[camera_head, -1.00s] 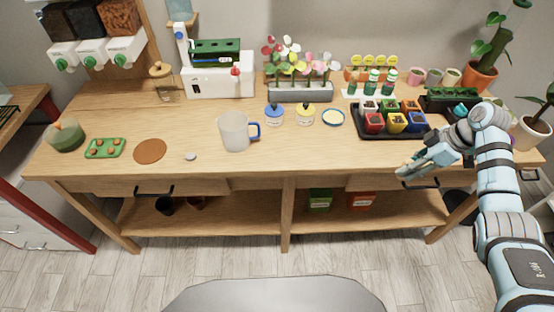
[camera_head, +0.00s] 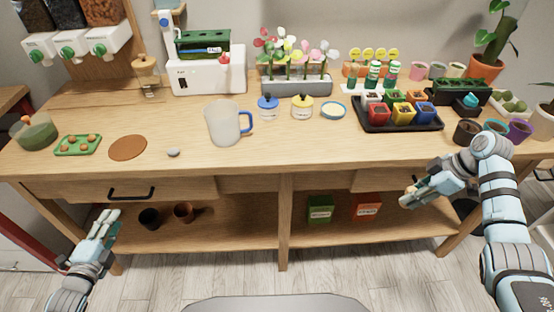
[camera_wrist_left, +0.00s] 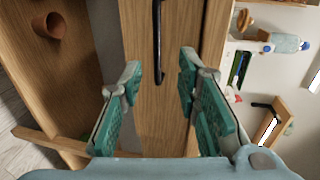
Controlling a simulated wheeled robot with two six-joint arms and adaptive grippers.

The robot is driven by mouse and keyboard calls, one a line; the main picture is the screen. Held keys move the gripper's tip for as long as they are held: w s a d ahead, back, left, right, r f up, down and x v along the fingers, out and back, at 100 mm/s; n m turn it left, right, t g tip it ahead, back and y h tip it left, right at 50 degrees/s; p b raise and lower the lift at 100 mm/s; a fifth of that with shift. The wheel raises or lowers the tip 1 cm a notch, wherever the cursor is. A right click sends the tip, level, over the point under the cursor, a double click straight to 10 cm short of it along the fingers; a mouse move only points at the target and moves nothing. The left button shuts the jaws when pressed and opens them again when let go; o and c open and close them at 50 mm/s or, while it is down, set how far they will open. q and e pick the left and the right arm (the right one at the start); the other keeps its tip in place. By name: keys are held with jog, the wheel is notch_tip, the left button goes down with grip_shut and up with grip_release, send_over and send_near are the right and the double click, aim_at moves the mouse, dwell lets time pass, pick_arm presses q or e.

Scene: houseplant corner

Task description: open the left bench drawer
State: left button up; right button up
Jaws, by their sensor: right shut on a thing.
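The left bench drawer (camera_head: 75,188) is a wooden front under the worktop, and it looks closed. Its black bar handle (camera_head: 131,193) is also in the left wrist view (camera_wrist_left: 158,40). My left gripper (camera_head: 108,220) is open and empty, in front of and below the handle, slightly to its left. In the wrist view the handle stands ahead between the two green-padded fingers (camera_wrist_left: 158,80), not touching them.
The worktop (camera_head: 300,150) carries a mug (camera_head: 223,123), a brown disc (camera_head: 128,148), a green tray (camera_head: 78,145) and a black seedling tray (camera_head: 400,127). The floor in front is clear.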

aim_at(127, 199)
pick_arm(q)
jog(key=b+x, duration=0.3)
jog(key=b, duration=0.1)
jog(key=b+x, duration=0.7)
jog(key=b, duration=0.2)
jog(key=shift+w+f, duration=0.15)
jog(key=shift+f, duration=0.2)
jog(key=shift+w+r, duration=0.1)
jog(key=shift+w, duration=0.15)
jog(key=shift+c, duration=0.4)
grip_shut()
